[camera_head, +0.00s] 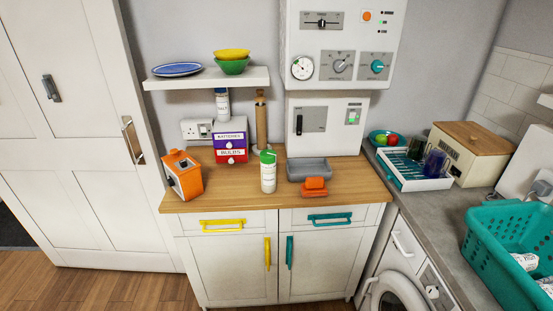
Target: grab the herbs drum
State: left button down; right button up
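A white drum with a green lid (268,171) stands upright near the front edge of the wooden cabinet top, left of its middle. It fits the herbs drum, but its label is too small to read. A second white container with a blue band (222,103) stands further back, behind the batteries and bulbs boxes and under the shelf. Its lower part is hidden. Neither of my grippers shows in the head view, and nothing is touching the green-lidded drum.
An orange box (182,174), batteries and bulbs boxes (230,145), a wooden pepper-mill-like post (261,120), a grey tray (309,169) and an orange item (314,187) share the wooden top (350,182). A shelf (207,78) hangs above. A teal basket (505,285) stands right.

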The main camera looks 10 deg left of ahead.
aim_at(268, 172)
jog(key=k, duration=0.65)
jog(key=z, duration=0.05)
jog(key=i, duration=1.1)
jog(key=z, duration=0.65)
